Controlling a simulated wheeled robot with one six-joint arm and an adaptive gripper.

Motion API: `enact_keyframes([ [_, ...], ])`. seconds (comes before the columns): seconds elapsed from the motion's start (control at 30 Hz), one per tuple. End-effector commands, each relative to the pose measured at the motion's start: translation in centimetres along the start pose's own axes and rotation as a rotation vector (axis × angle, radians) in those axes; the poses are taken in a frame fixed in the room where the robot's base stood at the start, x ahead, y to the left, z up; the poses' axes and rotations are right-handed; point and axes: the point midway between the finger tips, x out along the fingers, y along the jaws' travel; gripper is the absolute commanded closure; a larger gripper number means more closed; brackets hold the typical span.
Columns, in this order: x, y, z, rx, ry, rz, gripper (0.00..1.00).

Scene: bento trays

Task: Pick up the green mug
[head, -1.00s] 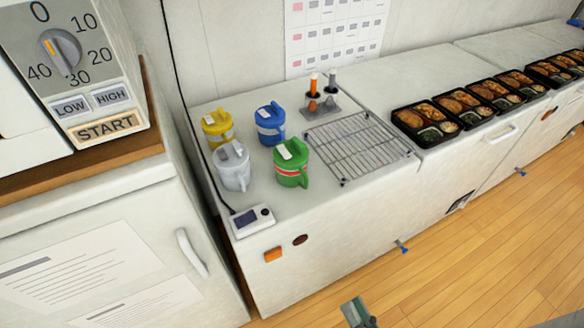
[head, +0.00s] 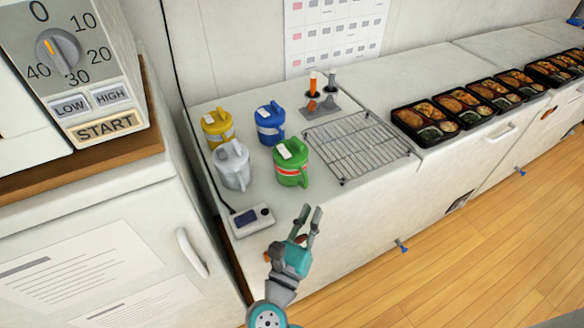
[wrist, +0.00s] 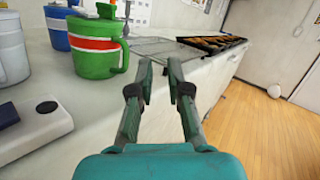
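The green mug (head: 291,164) stands upright on the white counter, with a red and white band, a lid bearing a white label, and a handle. In the wrist view the green mug (wrist: 95,45) is at the upper left, with its handle facing right toward my fingers. My gripper (head: 308,216) is open and empty, in front of the counter's front edge and nearer the camera than the mug. In the wrist view my gripper (wrist: 159,70) has its two fingers apart, with the mug to the left of them.
A blue mug (head: 270,123), a yellow mug (head: 217,127) and a grey-white mug (head: 233,165) stand close by on the left. A device with a display (head: 250,220) lies at the counter's front corner. A wire rack (head: 358,147) is on the right, with bento trays (head: 427,133) beyond.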

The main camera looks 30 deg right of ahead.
Motion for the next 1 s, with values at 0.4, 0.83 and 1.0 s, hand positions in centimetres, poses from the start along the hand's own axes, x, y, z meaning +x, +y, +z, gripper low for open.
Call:
enact_keyframes([
  [0.4,-0.2,5.2,-0.4,0.261,0.207,-0.007,0.83],
  [0.83,4.4,5.3,-1.3,0.259,0.205,-0.006,0.83],
  [1.0,5.4,5.4,-1.6,0.258,0.204,-0.007,0.83],
])
